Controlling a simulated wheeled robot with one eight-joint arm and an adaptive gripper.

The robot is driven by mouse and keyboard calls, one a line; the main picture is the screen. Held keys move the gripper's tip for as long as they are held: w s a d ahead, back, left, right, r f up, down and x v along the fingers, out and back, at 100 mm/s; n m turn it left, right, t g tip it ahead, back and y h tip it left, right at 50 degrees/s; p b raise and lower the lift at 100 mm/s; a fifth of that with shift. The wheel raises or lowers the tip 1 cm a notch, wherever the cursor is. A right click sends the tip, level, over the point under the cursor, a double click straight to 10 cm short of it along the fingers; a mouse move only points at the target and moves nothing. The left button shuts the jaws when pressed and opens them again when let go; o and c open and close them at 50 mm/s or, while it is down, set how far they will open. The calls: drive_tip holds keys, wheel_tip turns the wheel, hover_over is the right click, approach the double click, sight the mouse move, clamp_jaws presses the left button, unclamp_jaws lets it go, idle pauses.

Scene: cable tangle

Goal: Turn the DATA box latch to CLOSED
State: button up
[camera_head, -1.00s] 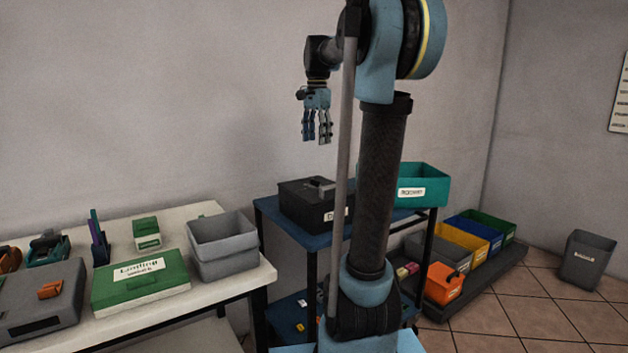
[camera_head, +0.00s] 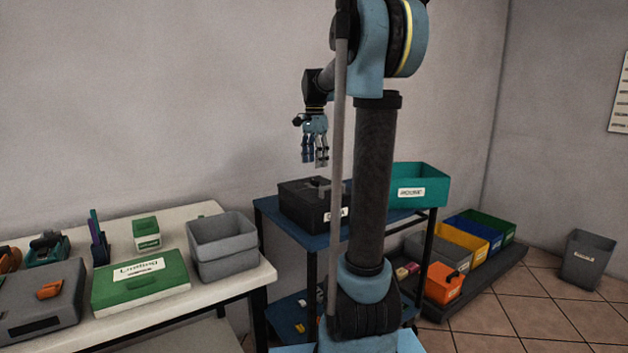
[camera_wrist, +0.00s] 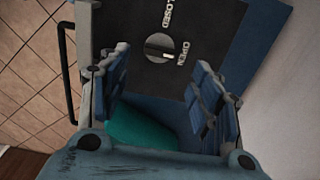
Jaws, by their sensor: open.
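The DATA box (camera_head: 302,207) is a black box on the blue cart, partly hidden behind my arm's column, with its label partly covered. Its latch (camera_head: 319,181) is a grey knob on the lid. In the wrist view the latch (camera_wrist: 160,47) is a round dial with a light bar across it. CLOSED and OPEN are printed on the lid beside it; the bar lies roughly toward OPEN. My gripper (camera_head: 314,158) hangs fingers down above the box, apart from it. In the wrist view its spread fingers (camera_wrist: 163,75) are empty, with the latch beyond them.
A teal bin (camera_head: 420,185) stands on the blue cart (camera_head: 277,218), right of the box. A white table (camera_head: 185,208) at left holds a grey bin (camera_head: 222,240) and green boxes. Coloured bins stand on the floor at right. The air around my gripper is clear.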

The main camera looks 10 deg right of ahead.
sight(315, 183)
drive_tip(key=shift+f, duration=3.55)
drive_tip(key=c, duration=1.1)
